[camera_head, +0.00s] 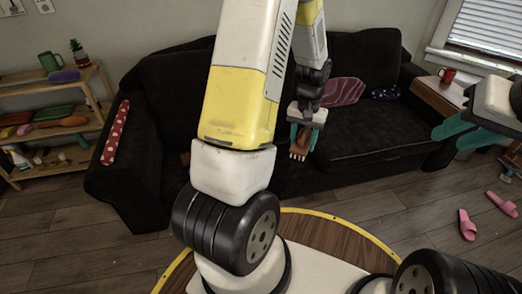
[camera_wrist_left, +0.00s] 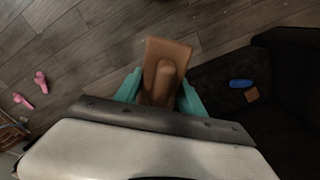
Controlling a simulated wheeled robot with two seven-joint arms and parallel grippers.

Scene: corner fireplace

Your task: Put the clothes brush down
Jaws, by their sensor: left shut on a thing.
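My left gripper (camera_head: 304,139) hangs in front of the black sofa (camera_head: 375,133) with its teal fingers shut on the clothes brush (camera_head: 299,153). The brush is brown with pale bristles at its lower end. In the left wrist view the brush (camera_wrist_left: 178,53) shows as a flat brown board with a rounded grip between the teal fingers. Dark floor and the sofa lie beyond it. Part of the brush is hidden by the gripper. My right gripper (camera_head: 459,134) is at the right edge, its teal fingers apart and empty.
A wooden shelf (camera_head: 64,131) with several items stands at left. A red dotted roll (camera_head: 115,133) lies on the sofa arm. A blue object (camera_wrist_left: 240,83) and a brown square (camera_wrist_left: 252,94) lie on a dark surface. Pink slippers (camera_head: 467,224) lie on the floor. A red mug (camera_head: 447,75) stands on a side table.

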